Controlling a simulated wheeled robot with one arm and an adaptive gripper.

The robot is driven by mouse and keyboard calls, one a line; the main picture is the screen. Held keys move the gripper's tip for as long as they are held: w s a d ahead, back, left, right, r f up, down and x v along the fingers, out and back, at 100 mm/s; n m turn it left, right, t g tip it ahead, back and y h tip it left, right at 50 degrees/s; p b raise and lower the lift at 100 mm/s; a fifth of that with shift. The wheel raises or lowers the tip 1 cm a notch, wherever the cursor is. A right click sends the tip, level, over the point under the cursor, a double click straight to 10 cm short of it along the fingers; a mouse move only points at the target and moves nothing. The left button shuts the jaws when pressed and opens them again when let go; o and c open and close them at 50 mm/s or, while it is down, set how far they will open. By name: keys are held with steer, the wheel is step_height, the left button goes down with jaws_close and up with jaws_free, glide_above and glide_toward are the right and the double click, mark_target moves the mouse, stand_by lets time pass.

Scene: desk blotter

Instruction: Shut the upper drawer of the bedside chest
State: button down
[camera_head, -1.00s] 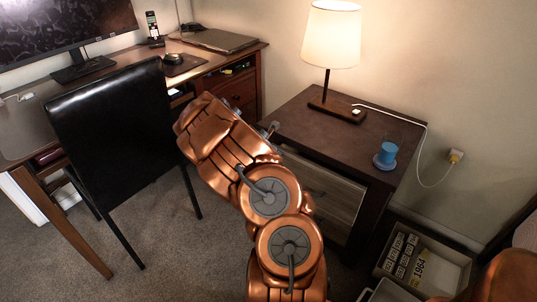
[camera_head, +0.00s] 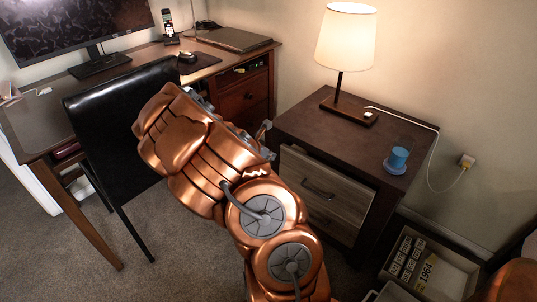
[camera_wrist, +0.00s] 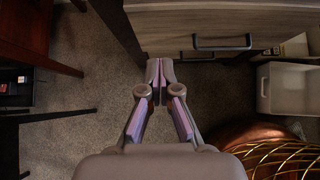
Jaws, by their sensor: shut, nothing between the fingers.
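The bedside chest (camera_head: 300,118) is dark brown with light grey-brown wood drawer fronts. Its upper drawer (camera_head: 345,195) has a dark bar handle. In the wrist view the upper drawer (camera_wrist: 170,35) fills the top right, with its handle (camera_wrist: 222,42) to the right of my fingertips. I cannot tell how far this drawer stands out. The lower drawer (camera_head: 325,222) is below it. My gripper (camera_wrist: 160,70) is shut and empty, its fingertips close to the left part of the drawer front in the picture; contact is unclear. In the head view my arm hides most of it.
A black chair (camera_head: 110,130) and a desk (camera_head: 30,125) are at left. A bin (camera_head: 450,268) stands right of the chest. Carpet (camera_head: 165,235) is free in front.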

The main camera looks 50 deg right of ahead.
steer(key=c, duration=1.8)
jaws_free()
steer(key=shift+a+r, duration=0.15)
steer(key=shift+a, duration=0.05)
steer(key=shift+o, duration=0.7)
steer(key=o, duration=0.5)
steer(key=shift+n+g, duration=0.7)
steer(key=shift+g, duration=0.1)
step_height(320, 180, down, 5)
steer(key=shift+s+d+b, duration=0.1)
steer(key=shift+s+b, duration=0.05)
steer(key=shift+b, duration=0.75)
steer(key=shift+c, duration=0.2)
steer(key=n+g+h+b, duration=0.4)
steer(key=n+g+b, duration=0.3)
steer(key=g, duration=0.6)
glide_toward(315, 193)
steer(key=s+d+m+b, duration=0.1)
steer(key=s+d, duration=0.1)
steer(key=shift+b+x, duration=0.8)
steer(key=shift+x, duration=2.9)
